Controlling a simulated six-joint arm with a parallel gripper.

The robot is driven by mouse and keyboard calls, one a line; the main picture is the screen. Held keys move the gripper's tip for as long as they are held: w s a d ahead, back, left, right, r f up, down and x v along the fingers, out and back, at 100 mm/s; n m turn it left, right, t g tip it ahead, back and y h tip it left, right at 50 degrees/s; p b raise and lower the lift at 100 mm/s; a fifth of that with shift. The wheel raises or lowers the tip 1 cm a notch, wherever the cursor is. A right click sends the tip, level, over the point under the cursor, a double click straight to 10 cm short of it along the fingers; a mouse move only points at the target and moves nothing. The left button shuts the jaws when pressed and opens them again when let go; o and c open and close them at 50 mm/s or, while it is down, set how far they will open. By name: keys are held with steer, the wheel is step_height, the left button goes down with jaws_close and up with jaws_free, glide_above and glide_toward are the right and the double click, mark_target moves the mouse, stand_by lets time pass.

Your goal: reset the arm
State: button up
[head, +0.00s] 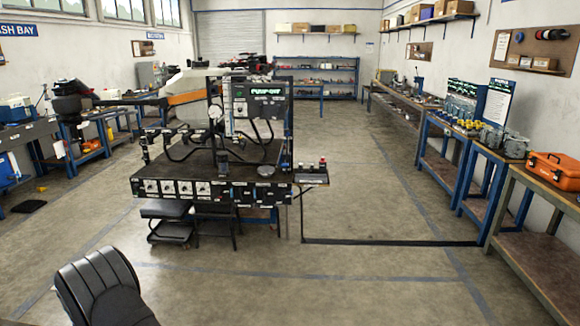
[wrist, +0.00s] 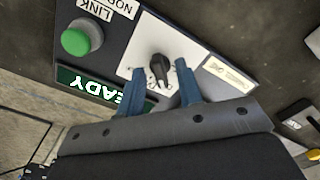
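In the wrist view my gripper (wrist: 161,70) is open, with its two blue fingers apart. A black rotary knob (wrist: 158,68) on a white plate (wrist: 143,47) lies between and beyond the fingertips. A gap shows on each side of the knob, and I see no contact. A round green button (wrist: 76,41) is to the left, beside a label reading LINK. A green READY sign (wrist: 85,84) appears upside down, partly covered by the left finger. I cannot make out my gripper in the head view.
In the head view a dark workstation (head: 195,187) with panels, hoses and gauges stands mid-room. Benches line both walls, with an orange case (head: 556,170) on the right. A black ribbed object (head: 100,290) is at the lower left. The floor (head: 370,280) at front right is clear.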

steer(key=shift+r, duration=0.1)
step_height(320, 180, up, 18)
steer(key=f, duration=0.1)
step_height(320, 180, down, 17)
steer(key=shift+f+n, duration=0.15)
steer(key=shift+n, duration=0.15)
steer(key=n, duration=0.3)
steer(key=shift+n, duration=0.4)
steer(key=n, duration=0.4)
steer(key=shift+n, duration=0.3)
step_height(320, 180, up, 9)
steer(key=shift+f, duration=0.1)
